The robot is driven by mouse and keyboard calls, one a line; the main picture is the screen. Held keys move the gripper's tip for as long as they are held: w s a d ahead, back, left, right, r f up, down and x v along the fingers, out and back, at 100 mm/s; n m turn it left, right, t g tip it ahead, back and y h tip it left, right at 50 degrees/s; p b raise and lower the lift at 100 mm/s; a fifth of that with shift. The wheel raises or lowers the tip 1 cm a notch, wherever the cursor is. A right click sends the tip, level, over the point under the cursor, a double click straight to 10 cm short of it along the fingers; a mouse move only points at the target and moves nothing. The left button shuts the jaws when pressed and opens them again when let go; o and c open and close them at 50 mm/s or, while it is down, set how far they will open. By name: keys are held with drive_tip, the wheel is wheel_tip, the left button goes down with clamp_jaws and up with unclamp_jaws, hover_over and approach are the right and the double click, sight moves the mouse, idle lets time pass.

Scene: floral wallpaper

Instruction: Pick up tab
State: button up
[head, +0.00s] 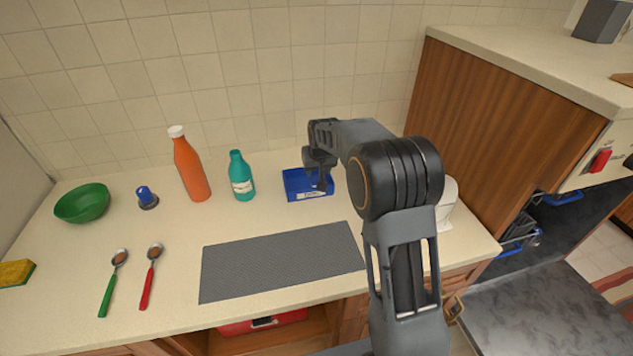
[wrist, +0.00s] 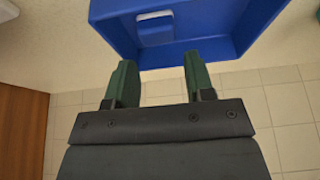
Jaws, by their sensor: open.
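A blue open-topped box (head: 293,190) stands on the counter near the tiled wall. In the wrist view the box (wrist: 215,25) fills the upper middle. A small white and blue block, seemingly the tab (wrist: 155,28), lies inside it; I cannot make it out in the head view. My gripper (head: 319,178) is over the box, reaching down toward it. In the wrist view its two green fingers (wrist: 158,75) are apart with nothing between them. The tab shows beyond the fingertips, roughly in line with the gap.
A teal bottle (head: 242,178) stands just left of the box, with an orange bottle (head: 190,168) farther left. A grey mat (head: 280,262) lies in front. A white object (head: 447,203) is partly hidden behind my arm. A wooden cabinet (head: 490,125) rises at the right.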

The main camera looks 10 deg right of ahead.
sight(316, 177)
drive_tip(key=p+x, duration=0.1)
drive_tip(key=x, duration=0.4)
drive_tip(key=shift+s, duration=0.2)
drive_tip(key=c, duration=0.6)
drive_tip(key=shift+o, duration=0.2)
